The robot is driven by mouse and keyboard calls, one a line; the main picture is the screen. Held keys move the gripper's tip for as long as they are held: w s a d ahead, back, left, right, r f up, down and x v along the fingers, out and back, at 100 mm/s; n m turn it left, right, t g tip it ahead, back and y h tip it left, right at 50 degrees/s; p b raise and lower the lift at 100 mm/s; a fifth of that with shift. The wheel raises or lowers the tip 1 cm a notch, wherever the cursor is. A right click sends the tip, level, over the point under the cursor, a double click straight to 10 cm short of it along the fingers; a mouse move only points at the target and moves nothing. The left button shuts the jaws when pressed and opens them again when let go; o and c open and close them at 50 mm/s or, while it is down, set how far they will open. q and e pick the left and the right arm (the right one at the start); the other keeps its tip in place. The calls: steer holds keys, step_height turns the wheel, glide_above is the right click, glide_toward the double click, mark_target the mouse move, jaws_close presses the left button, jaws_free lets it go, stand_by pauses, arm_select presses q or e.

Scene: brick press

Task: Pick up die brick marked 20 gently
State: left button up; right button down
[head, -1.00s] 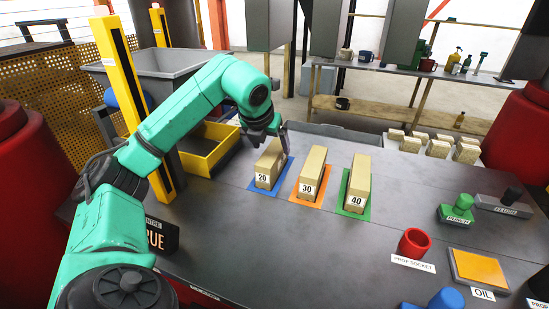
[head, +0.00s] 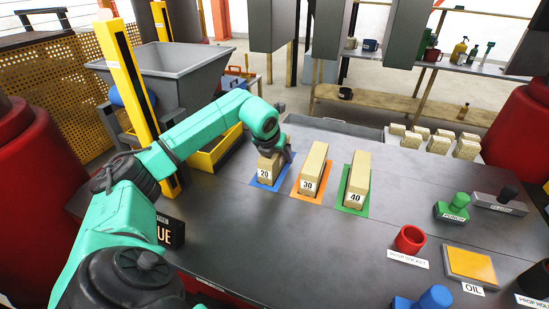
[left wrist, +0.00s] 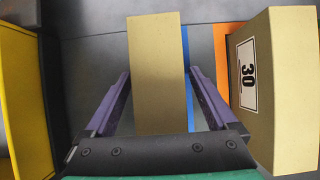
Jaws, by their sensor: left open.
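The die brick marked 20 (head: 267,168) stands on the blue mat (head: 286,176) on the dark table, its label facing me. My left gripper (head: 283,154) is down at this brick, covering its upper back part in the head view. In the left wrist view the tan top of the 20 brick (left wrist: 158,70) lies between the two purple fingers of my left gripper (left wrist: 160,95). The fingers are open, with a gap visible on each side. My right gripper does not show.
The brick marked 30 (head: 311,172) stands on an orange mat close to the right; it also shows in the left wrist view (left wrist: 285,90). The brick marked 40 (head: 357,180) is on a green mat. A yellow bin (head: 208,162) is left. Stamps sit at right.

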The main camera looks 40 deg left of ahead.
arm_select(q)
steer(key=shift+f, duration=0.2)
steer(key=shift+r, duration=0.1)
steer(key=c, duration=1.3)
steer(key=shift+c, duration=0.2)
steer(key=shift+r, duration=0.1)
